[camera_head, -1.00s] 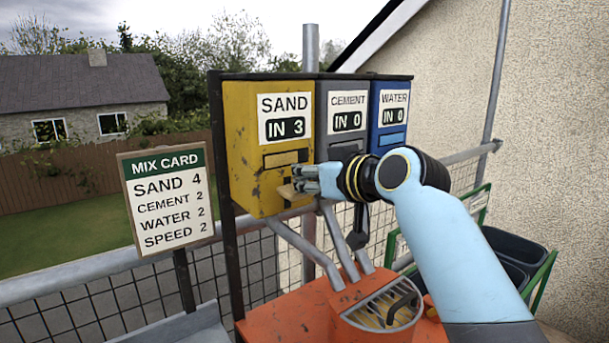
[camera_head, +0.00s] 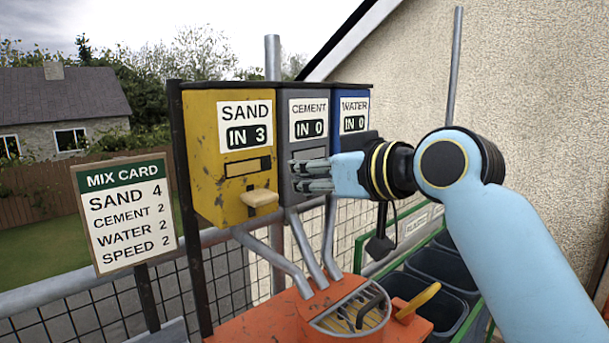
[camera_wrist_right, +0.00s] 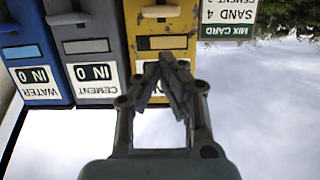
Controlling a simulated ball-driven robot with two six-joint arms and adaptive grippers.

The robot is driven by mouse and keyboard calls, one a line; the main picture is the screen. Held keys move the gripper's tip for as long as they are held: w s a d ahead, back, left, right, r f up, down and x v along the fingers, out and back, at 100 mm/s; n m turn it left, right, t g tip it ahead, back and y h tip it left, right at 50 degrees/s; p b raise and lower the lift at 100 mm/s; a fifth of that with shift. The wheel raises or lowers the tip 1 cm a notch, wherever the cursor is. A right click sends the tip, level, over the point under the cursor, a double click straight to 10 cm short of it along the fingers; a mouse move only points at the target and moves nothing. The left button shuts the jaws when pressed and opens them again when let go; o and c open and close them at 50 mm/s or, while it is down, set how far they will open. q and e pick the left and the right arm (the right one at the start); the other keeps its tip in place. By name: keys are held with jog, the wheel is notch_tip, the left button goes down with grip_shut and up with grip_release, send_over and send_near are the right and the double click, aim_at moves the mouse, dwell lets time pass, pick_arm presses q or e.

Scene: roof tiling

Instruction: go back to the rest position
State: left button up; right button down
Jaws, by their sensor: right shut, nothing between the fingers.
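My right gripper (camera_head: 318,177) is shut and empty. In the head view it points left, in front of the grey cement hopper (camera_head: 306,218) and right of the yellow sand hopper (camera_head: 207,190). The sand hopper's pale paddle (camera_head: 259,198) stands clear of the fingers. In the right wrist view, which is upside down, the closed fingertips (camera_wrist_right: 168,62) overlap the yellow sand hopper (camera_wrist_right: 160,25). The counters read sand 3, cement 0, water 0. My left gripper is not in view.
A blue water hopper (camera_head: 352,90) stands right of the cement one. Chutes lead down to an orange mixer (camera_head: 260,325) with a grate and yellow handle (camera_head: 418,302). A mix card (camera_head: 127,213) stands left. Dark tubs (camera_head: 440,270) sit at the right by the rendered wall.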

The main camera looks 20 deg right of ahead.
dwell(0.4)
jog(key=s+d+f+m+g+h, duration=0.1)
jog(key=s+d+f+g+h, duration=0.25)
jog(key=s+f, duration=0.9)
jog(key=s+d+f+m+g+h, duration=0.1)
jog(key=s+d+f+g+h, duration=0.2)
jog(key=s+f, duration=0.45)
jog(key=s+d+f+m+g, duration=0.25)
jog(key=s+f+g, duration=0.2)
jog(key=s, duration=0.55)
notch_tip(320, 180, down, 34)
jog(key=s+d+b, duration=0.2)
jog(key=d+b, duration=0.1)
jog(key=b, duration=0.6)
jog(key=s+f+g+b, duration=0.1)
jog(key=s+f+b, duration=0.2)
jog(key=s+f, duration=0.6)
jog(key=s+f+g+b, duration=0.1)
jog(key=s+f+b, duration=0.3)
jog(key=s+f, duration=0.5)
notch_tip(320, 180, down, 6)
jog(key=shift+s+d+f, duration=0.15)
jog(key=shift+s+d, duration=0.1)
jog(key=shift+d, duration=0.2)
